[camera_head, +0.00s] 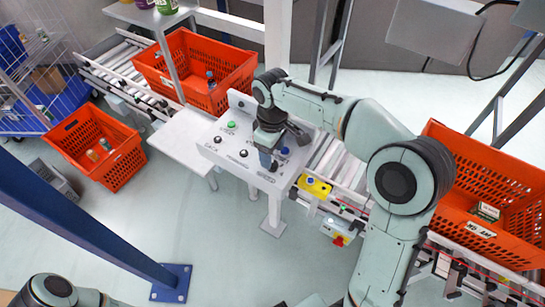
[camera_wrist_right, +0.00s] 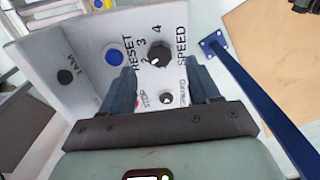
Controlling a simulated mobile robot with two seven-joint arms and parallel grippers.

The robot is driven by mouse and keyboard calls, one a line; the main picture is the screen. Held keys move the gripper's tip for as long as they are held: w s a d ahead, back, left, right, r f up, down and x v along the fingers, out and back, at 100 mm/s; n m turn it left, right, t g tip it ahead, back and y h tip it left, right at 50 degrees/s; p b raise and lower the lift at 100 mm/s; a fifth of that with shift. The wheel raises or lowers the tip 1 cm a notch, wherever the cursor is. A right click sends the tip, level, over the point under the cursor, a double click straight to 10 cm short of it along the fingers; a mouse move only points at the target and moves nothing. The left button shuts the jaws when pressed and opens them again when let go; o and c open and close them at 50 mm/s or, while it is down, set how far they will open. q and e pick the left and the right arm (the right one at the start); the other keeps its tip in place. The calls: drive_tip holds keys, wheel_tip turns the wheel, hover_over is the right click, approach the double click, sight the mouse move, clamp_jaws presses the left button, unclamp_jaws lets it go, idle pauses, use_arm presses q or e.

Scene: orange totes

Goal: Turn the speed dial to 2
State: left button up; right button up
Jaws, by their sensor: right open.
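The speed dial (camera_wrist_right: 160,55) is a black knob on the white control panel (camera_head: 205,150), beside the printed word SPEED and the numbers 2, 3 and 4. Which number it points to I cannot tell. In the head view my right gripper hides the dial. My right gripper (camera_head: 268,158) is over the right part of the panel. In the right wrist view the gripper (camera_wrist_right: 165,75) is open, its two dark fingers apart with nothing between them. The dial shows just beyond the fingertips, between the two fingers. My left gripper is out of view; only part of that arm shows.
A blue reset button (camera_wrist_right: 114,55) sits beside the dial; a smaller black knob (camera_wrist_right: 166,99) is also near. A green button (camera_head: 231,125) is on the panel's far side. A blue post (camera_head: 85,225) stands in front.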

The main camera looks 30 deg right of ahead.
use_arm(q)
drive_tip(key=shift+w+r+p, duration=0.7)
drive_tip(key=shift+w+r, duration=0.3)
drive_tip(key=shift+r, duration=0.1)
use_arm(e)
wheel_tip(320, 180, up, 9)
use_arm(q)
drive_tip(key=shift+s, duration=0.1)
use_arm(e)
drive_tip(key=shift+f, duration=0.15)
